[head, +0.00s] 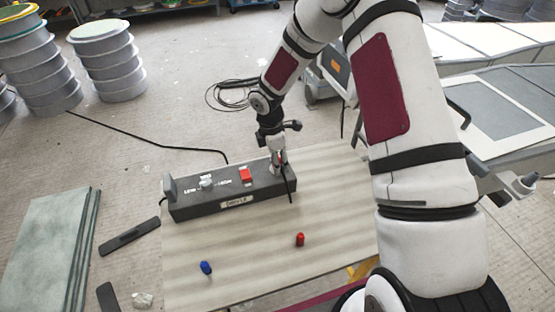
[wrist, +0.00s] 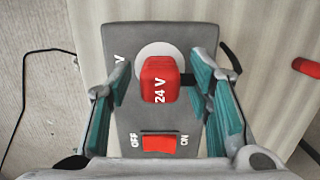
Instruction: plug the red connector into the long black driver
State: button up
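The long black driver (head: 215,201) lies on the board, with a dial and a red rocker switch on its top. In the wrist view the driver (wrist: 128,43) fills the middle. A red connector marked "24 V" (wrist: 160,80) stands over a pale round seat at the driver's right end, a dark cable to its right. I cannot tell how deep it sits. My gripper (wrist: 165,85) is open, with one teal-padded finger on each side of the red connector and gaps visible. In the head view my gripper (head: 279,168) is over that end, largely hiding the connector.
A small red piece (head: 300,240) and a blue piece (head: 206,268) lie on the board (head: 250,270) before the driver. The ON/OFF switch (wrist: 158,144) is near the connector. Grey slabs (head: 50,250) lie at left. The board's front is mostly clear.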

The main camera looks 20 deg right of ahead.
notch_tip(320, 180, up, 12)
jog(key=a, duration=0.1)
jog(key=shift+a, duration=0.2)
dwell(0.5)
dwell(0.3)
jog(key=s+d+r+m+t+h, duration=0.1)
jog(key=s+d+r+m+t, duration=0.15)
jog(key=s+r+m, duration=1.05)
jog(key=s+r+m+t+y, duration=0.1)
jog(key=s+r, duration=0.3)
jog(key=s, duration=0.5)
jog(key=s+r+m+y, duration=0.1)
jog(key=s+r+m, duration=0.3)
jog(key=s, duration=0.6)
jog(key=shift+a+r+t, duration=0.35)
jog(key=shift+r, duration=0.2)
